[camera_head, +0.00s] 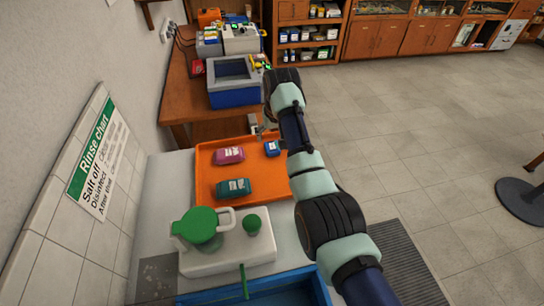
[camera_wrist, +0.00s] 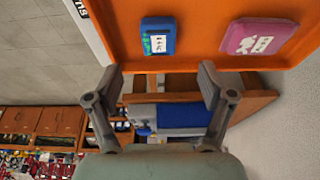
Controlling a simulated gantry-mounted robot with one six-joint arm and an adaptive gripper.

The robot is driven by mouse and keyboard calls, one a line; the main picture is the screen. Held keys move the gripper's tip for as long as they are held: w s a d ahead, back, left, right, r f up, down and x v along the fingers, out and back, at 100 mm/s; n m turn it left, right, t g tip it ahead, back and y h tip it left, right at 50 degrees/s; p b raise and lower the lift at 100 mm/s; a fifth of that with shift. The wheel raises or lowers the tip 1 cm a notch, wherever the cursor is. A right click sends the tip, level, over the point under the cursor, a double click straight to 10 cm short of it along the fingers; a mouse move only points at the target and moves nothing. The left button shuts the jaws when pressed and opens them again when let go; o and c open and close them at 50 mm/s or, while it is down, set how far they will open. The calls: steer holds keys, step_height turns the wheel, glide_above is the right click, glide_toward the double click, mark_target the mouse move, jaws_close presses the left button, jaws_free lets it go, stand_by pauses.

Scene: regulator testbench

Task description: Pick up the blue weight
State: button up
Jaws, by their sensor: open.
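The blue weight (camera_head: 272,148) lies in the orange tray (camera_head: 212,190), near its far right corner. It also shows in the wrist view (camera_wrist: 158,36), at the top centre, blue with a white label. A pink weight (camera_head: 229,155) lies to its left, and a teal weight (camera_head: 234,188) lies nearer to me in the same tray. My gripper (camera_wrist: 160,82) is open and empty, its two fingers apart below the blue weight in the wrist view. In the head view my gripper (camera_head: 257,125) is small and partly hidden by my arm, near the tray's far edge.
A white base with a green-lidded jug (camera_head: 202,226) stands in front of the tray. A blue bin (camera_head: 262,292) is at the near edge. Behind the tray, a wooden table (camera_head: 188,100) holds a blue-and-grey device (camera_head: 233,82). Open floor lies to the right.

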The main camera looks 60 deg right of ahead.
mark_target(272, 146)
steer(key=shift+s+d, duration=0.15)
steer(key=shift+b+x, duration=1.15)
steer(key=shift+x, duration=2.8)
steer(key=shift+c, duration=0.3)
jaws_close()
